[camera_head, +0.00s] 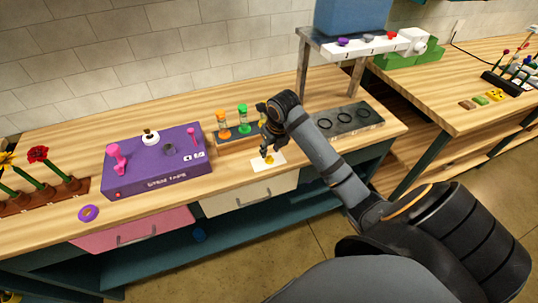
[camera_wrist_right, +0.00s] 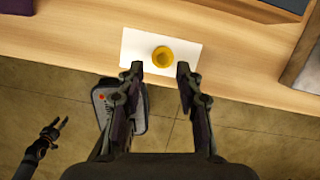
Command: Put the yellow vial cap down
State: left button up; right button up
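The yellow vial cap (camera_head: 269,160) sits on a white card near the front edge of the bench. In the right wrist view the cap (camera_wrist_right: 163,57) is a round yellow piece on the white card (camera_wrist_right: 133,48). My right gripper (camera_head: 268,150) is above the card, pointing down. In the wrist view its two fingertips (camera_wrist_right: 160,68) are spread wide, with clear gaps between them and the cap. My left gripper (camera_wrist_right: 58,122) shows small at the lower left of the wrist view, its fingers apart and empty; it is outside the head view.
Orange (camera_head: 224,124) and green-capped (camera_head: 243,120) vials stand in a rack behind the card. A purple stem tape box (camera_head: 155,170) is to the left. A grey tray with dark rings (camera_head: 365,112) is to the right, below a raised white shelf (camera_head: 340,48).

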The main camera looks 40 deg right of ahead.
jog(key=v, duration=0.8)
jog(key=shift+b, duration=0.35)
jog(key=shift+f, duration=0.15)
